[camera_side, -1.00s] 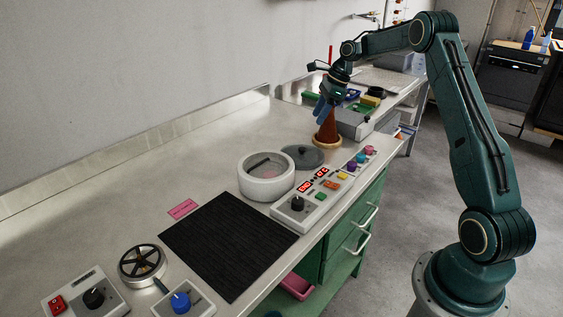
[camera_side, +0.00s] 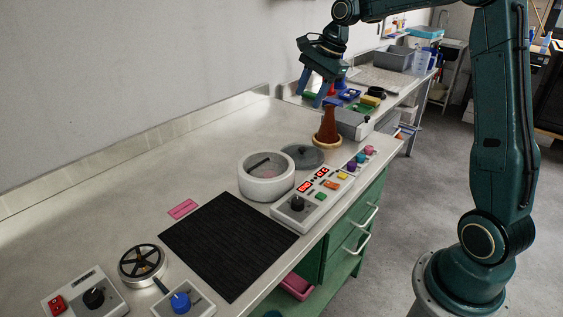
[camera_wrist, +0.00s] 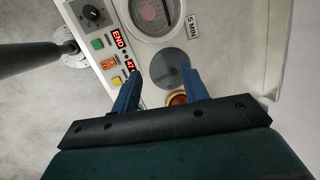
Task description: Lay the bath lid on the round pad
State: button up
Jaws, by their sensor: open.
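My gripper (camera_side: 312,92) is open and empty, high above the bench and behind the lid in the side view.
A control box (camera_side: 309,199) with red displays sits in front of the bath. A black mat (camera_side: 228,245) lies nearer the camera. Open bench lies left of the bath.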

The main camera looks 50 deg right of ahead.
jog(key=s+a+r+n+t+h, duration=0.1)
jog(key=s+a+r+n, duration=0.25)
jog(key=s+a, duration=0.25)
jog(key=s+a+r+n, duration=0.2)
jog(key=s+a+n, duration=0.3)
jog(key=s, duration=0.1)
jog(key=s+a+f+n, duration=0.2)
jog(key=s+n, duration=0.3)
jog(key=s, duration=0.3)
jog(key=s+a+f+n+t+h, duration=0.1)
jog(key=s+a+f+n, duration=0.1)
jog(key=s+n, duration=0.3)
jog(key=s, duration=0.3)
jog(key=shift+s, duration=0.2)
